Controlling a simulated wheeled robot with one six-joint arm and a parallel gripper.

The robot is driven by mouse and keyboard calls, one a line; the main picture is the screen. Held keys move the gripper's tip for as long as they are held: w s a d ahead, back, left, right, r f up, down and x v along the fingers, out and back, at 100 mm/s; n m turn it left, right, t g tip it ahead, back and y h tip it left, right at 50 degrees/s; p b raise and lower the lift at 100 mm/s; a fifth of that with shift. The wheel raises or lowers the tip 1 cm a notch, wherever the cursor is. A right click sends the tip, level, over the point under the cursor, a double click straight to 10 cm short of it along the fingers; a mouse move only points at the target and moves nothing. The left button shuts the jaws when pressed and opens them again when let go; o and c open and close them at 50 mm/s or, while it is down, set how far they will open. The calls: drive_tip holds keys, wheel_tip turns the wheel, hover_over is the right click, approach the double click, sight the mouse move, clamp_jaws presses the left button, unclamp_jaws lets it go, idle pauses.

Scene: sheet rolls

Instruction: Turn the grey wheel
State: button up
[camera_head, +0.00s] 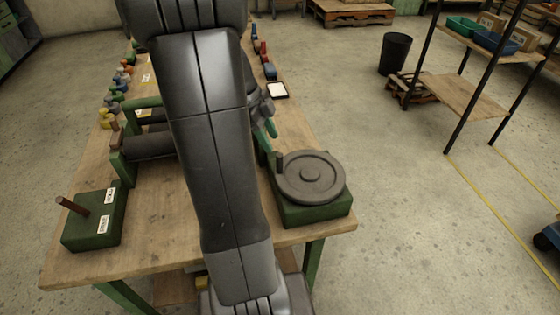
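The grey wheel (318,180) lies flat on top of a dark green box (318,215) at the right front of the bench. A short upright handle (279,163) stands on the wheel's left rim. My gripper (268,133) shows only in part beside my dark arm, with greenish fingertips. It is just behind and left of the wheel's handle in the picture, seemingly apart from it. My arm hides part of the gripper, so I cannot tell how far its fingers are open.
The wooden bench (160,235) holds a second green box (95,220) with a brown lever at left, and dark rollers (148,146) in a green frame. Coloured items line both back edges. A black bin (395,53) and shelf rack (455,95) stand right.

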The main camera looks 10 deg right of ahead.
sight(282, 172)
drive_tip(key=x, duration=0.9)
drive_tip(key=shift+d+f+p, duration=0.1)
drive_tip(key=shift+f+p, duration=0.2)
drive_tip(key=shift+c, duration=0.4)
clamp_jaws()
